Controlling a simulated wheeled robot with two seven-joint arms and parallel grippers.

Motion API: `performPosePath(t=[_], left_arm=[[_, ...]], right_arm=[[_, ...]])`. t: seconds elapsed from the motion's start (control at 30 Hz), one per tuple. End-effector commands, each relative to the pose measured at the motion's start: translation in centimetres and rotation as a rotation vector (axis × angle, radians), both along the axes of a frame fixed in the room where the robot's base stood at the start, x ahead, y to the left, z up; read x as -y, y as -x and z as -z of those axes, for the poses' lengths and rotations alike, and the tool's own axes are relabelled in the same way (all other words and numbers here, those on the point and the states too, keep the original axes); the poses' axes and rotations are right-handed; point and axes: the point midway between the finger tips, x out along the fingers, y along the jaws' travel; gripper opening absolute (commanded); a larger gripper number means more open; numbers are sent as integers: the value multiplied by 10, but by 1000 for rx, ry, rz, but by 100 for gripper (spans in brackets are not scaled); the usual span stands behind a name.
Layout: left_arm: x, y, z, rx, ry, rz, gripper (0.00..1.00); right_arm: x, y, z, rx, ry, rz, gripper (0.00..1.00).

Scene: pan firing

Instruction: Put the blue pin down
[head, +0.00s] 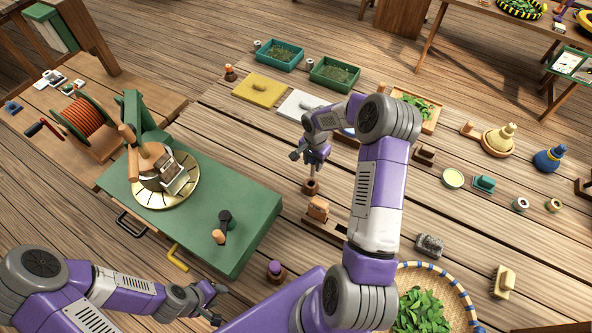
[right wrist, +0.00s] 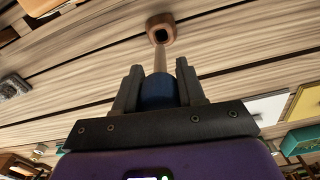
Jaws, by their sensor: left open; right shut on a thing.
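My right gripper (head: 313,160) is shut on the blue pin, whose blue head (right wrist: 158,93) sits between the fingers in the right wrist view. The pin's pale shaft points away from the fingers toward a small brown wooden holder (head: 311,187) on the plank table. The holder also shows in the right wrist view (right wrist: 161,28), with a dark hole. The shaft's tip lines up with the holder's near edge; I cannot tell whether it is inside the hole. My left gripper (head: 208,297) is open and empty at the lower left, near the green board's front edge.
A purple-topped pin (head: 275,268) stands in a holder near the front. A wooden block (head: 318,208) is just in front of the brown holder. A green board (head: 245,210) with a round device lies left. A leaf basket (head: 430,275) is at front right.

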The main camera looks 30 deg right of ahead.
Motion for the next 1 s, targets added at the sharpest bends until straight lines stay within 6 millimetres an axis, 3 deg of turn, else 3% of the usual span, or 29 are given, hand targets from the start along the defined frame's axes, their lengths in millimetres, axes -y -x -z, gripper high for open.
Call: performPosePath(t=[0.13, 0.33, 0.7, 1.0], left_arm=[[0, 1, -2, -2, 0, 0, 43], [0, 1, -7, -2, 0, 0, 43], [0, 1, -12, -1, 0, -1, 43], [0, 0, -12, -1, 0, 0, 43]], right_arm=[[1, 1, 10, -4, -1, 0, 0], [0, 2, 47, -4, -2, 2, 0], [0, 1, 91, -2, -2, 1, 0], [0, 0, 100, 1, 1, 0, 0]])
